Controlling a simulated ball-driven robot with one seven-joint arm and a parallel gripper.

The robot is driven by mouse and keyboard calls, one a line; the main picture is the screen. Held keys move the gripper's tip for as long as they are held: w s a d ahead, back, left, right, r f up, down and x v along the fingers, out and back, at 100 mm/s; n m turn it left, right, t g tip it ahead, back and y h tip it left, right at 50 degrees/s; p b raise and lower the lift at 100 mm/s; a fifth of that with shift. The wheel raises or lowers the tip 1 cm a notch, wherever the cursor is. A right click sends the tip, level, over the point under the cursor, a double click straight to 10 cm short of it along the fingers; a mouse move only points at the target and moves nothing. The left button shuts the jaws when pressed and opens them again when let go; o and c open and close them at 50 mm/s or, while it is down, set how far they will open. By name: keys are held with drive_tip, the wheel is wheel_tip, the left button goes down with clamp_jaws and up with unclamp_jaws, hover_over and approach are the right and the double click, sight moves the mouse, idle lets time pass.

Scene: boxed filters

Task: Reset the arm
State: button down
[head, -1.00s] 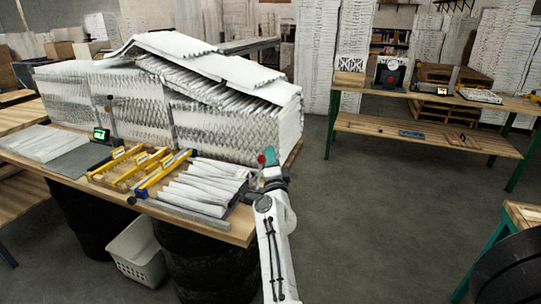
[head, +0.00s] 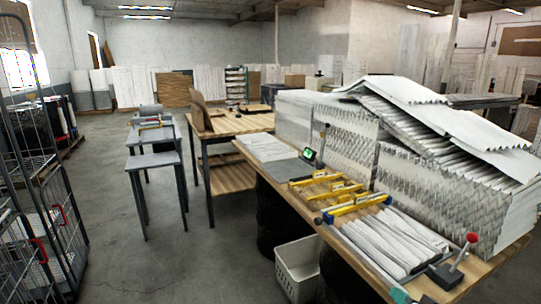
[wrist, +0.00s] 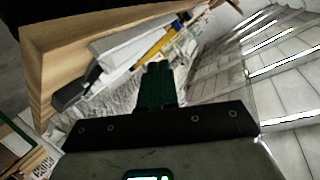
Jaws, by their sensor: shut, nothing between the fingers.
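My gripper (wrist: 157,85) shows in the wrist view with its dark green fingers together and nothing between them. In the head view only a small teal part, which looks like my gripper (head: 398,296), shows at the bottom edge; the rest of my arm is out of that picture. In the wrist view the wooden table (wrist: 38,62) lies beyond the fingers, tilted in the picture. The fingers look apart from everything there.
A white basket (head: 297,268) stands below. Open floor (head: 150,265) lies left, beside a wire cage (head: 50,220).

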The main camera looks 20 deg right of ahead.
drive_tip(key=s+a+f+n+g+y+b, duration=0.1)
drive_tip(key=s+a+f+n+g+y, duration=0.35)
drive_tip(key=s+a+f, duration=0.6)
drive_tip(key=s+a+f+n+g+h, duration=0.1)
drive_tip(key=s+a+g, duration=0.3)
drive_tip(key=s, duration=0.4)
drive_tip(key=s+a+f+n+g, duration=0.2)
drive_tip(key=s+a+f+g, duration=0.2)
drive_tip(key=s, duration=0.4)
drive_tip(key=shift+s+a+h+b, duration=0.25)
drive_tip(key=shift+h+b, duration=0.1)
drive_tip(key=shift+b, duration=0.1)
